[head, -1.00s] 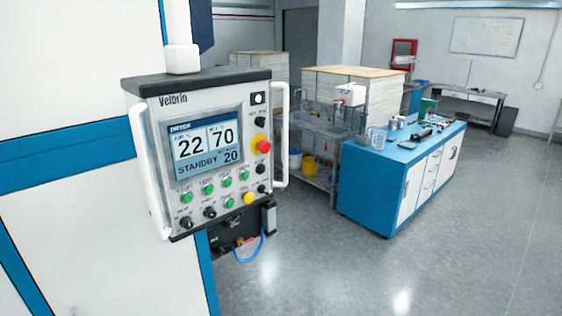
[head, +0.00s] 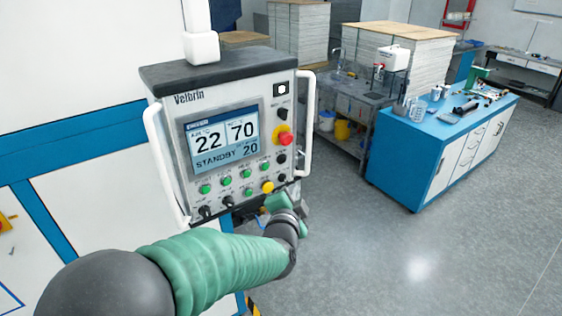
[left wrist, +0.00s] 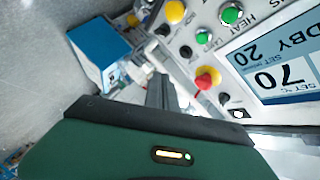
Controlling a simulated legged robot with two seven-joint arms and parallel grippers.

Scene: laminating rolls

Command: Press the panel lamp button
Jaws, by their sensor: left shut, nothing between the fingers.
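The control panel (head: 262,93) hangs upright, with a screen reading 22, 70 and STANDBY. Several green buttons sit below the screen. The rightmost upper green button (head: 265,166) also shows in the left wrist view (left wrist: 204,37), where its small label seems to read LAMP. A yellow button (head: 267,187) is below it. My left gripper is low at the panel's lower right; its green hand (head: 284,203) shows, but the fingertips are unclear there. In the left wrist view the shut, empty fingers (left wrist: 160,85) point toward the panel's edge, apart from the green button. My right gripper is not in view.
A red stop button (head: 284,138) and black knobs sit near the green button. White handles (head: 307,125) stand out at both panel sides. A blue workbench (head: 405,165) with tools and a sink shelf stand behind. Open grey floor lies to the right.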

